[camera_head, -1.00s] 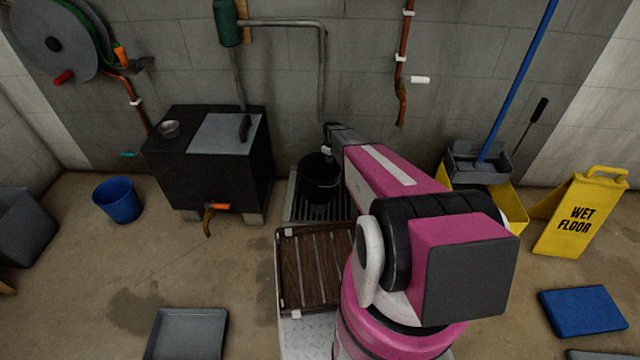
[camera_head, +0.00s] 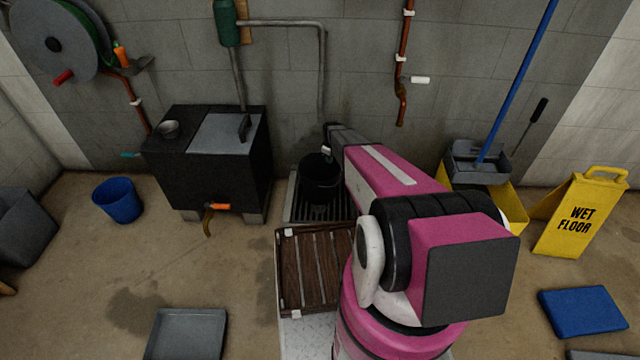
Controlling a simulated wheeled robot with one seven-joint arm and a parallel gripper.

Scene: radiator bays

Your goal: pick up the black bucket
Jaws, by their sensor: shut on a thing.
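The black bucket (camera_head: 319,182) stands upright on a dark slatted grate by the back wall, right of the black box-shaped tank. My gripper (camera_head: 327,152) is at the bucket's top, at the far end of my pink arm. It is shut on the bucket, at its rim or handle; the fingertips are small and partly hidden, so I cannot tell which. My arm covers part of the bucket's right side.
The black tank (camera_head: 215,180) with an orange-handled tap stands close on the left. A dark wooden slatted rack (camera_head: 312,262) lies in front of the grate (camera_head: 300,208). A blue bucket (camera_head: 118,202), grey tray (camera_head: 187,332), yellow mop bucket (camera_head: 512,212) and wet floor sign (camera_head: 580,215) stand around.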

